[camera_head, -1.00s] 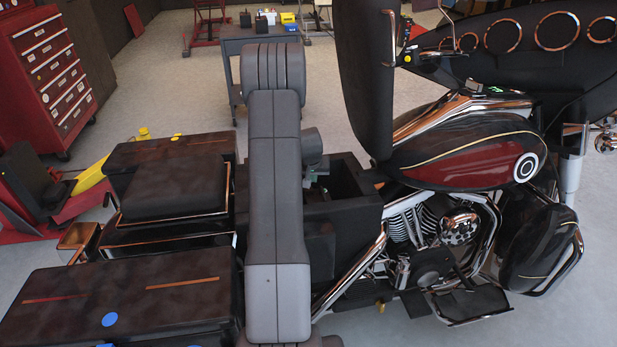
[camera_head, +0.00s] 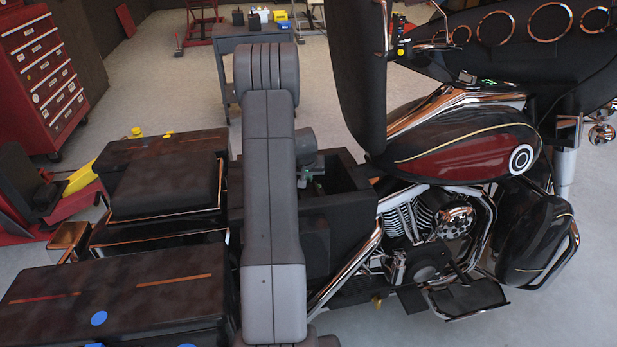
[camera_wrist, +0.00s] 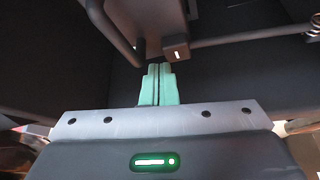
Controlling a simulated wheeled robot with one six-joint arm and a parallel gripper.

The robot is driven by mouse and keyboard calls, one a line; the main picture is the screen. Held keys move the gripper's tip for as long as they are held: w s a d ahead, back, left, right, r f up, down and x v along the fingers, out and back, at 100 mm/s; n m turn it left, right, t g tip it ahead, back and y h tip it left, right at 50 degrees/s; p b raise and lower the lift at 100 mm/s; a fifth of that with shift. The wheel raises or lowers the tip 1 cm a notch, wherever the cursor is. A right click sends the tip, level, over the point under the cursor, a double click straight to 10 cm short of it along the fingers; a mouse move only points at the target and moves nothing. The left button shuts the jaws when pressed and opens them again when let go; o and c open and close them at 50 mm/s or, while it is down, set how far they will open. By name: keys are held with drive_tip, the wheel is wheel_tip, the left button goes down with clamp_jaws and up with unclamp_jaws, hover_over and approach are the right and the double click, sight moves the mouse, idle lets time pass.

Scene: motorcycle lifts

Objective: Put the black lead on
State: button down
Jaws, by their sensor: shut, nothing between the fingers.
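My gripper (camera_wrist: 158,84) has pale green fingers, pressed together and empty. It points into a dark bay in the wrist view. Just beyond the fingertips is a small dark block (camera_wrist: 177,52) with a white mark; I cannot tell whether the fingers touch it. A thick black cable-like piece (camera_wrist: 112,32) comes down on the left and ends near the fingertips. It may be the black lead, but I cannot tell for sure. In the head view the open bay (camera_head: 350,208) of the motorcycle (camera_head: 455,160) is partly hidden behind my arm.
The raised seat (camera_head: 357,75) stands upright beside the bay. Dark saddlebags (camera_head: 120,300) flank the rear. A red tool cabinet (camera_head: 40,75) and a grey cart (camera_head: 225,45) stand behind on open floor.

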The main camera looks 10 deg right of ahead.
drive_tip(key=shift+a+f+b, duration=0.3)
drive_tip(key=shift+a+b, duration=0.3)
drive_tip(key=shift+b, duration=0.05)
drive_tip(key=shift+a+r, duration=0.1)
drive_tip(key=p+v, duration=0.1)
drive_tip(key=v, duration=1.2)
drive_tip(key=shift+s+r+p, duration=0.15)
drive_tip(key=shift+r+p, duration=0.15)
drive_tip(key=shift+r, duration=0.05)
drive_tip(key=shift+f, duration=0.1)
drive_tip(key=b+x, duration=0.1)
drive_tip(key=x, duration=1.2)
drive_tip(key=shift+f+b, duration=0.2)
drive_tip(key=shift+b, duration=0.1)
drive_tip(key=shift+w, duration=0.2)
drive_tip(key=shift+d+p, duration=0.55)
drive_tip(key=shift+p, duration=0.05)
drive_tip(key=shift+a, duration=0.1)
